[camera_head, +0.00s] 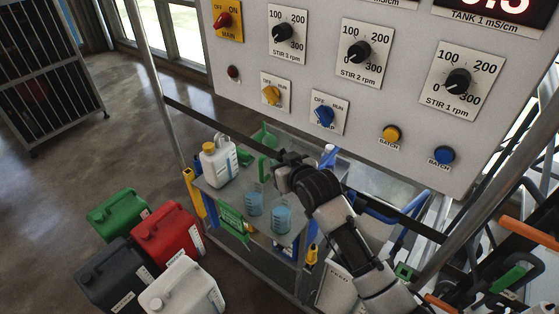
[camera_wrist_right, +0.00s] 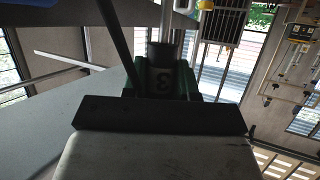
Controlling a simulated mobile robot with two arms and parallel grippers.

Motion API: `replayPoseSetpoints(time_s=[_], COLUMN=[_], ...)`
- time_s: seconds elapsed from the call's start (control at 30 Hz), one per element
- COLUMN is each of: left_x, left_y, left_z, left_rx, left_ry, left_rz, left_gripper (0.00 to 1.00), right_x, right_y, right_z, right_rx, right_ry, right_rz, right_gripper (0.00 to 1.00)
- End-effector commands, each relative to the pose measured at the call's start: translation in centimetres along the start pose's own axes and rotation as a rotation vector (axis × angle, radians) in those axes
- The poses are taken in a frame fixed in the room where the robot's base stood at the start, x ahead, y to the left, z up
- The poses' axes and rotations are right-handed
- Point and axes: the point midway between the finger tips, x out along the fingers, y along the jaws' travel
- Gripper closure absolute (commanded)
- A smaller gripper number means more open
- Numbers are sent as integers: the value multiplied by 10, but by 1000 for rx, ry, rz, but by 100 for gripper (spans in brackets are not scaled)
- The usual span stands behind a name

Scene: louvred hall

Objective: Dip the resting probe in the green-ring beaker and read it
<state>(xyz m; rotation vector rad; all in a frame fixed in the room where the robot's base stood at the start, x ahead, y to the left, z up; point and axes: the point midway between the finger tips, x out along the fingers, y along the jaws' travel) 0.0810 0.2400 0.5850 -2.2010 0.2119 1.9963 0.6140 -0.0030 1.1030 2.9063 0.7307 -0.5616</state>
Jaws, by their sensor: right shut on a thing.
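My right gripper (camera_head: 276,172) reaches in over the small bench (camera_head: 262,239) below the panel. It is shut on a dark handle with a grey rod (camera_wrist_right: 165,45), which looks like the probe. Two clear beakers with blue liquid stand on the bench, one at left (camera_head: 254,205) and one at right (camera_head: 281,218). They are just below the gripper in the picture. I cannot tell which has a green ring. My left gripper is not in view.
Green, red, black and white canisters (camera_head: 180,236) stand on the floor at left. The control panel (camera_head: 305,100) overhangs behind. Blue rails and hoses crowd the right.

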Motion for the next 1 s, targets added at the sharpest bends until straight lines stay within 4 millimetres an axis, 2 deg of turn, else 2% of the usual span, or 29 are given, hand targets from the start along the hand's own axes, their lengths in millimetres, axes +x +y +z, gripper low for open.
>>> replayPoseSetpoints(time_s=[0.03,0.2,0.33,0.57,1.0], left_x=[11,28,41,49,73], left_y=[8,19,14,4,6], left_z=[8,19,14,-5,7], left_rx=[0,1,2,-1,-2], left_ry=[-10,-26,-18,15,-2], left_rz=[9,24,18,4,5], left_gripper=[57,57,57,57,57], right_x=[4,10,15,23,40], right_y=[0,0,0,0,0], right_z=[10,26,38,57,98], right_rx=[0,0,0,0,-1], right_ry=[0,1,1,-1,0], right_rz=[0,0,0,0,0], right_gripper=[100,100,100,100,100])
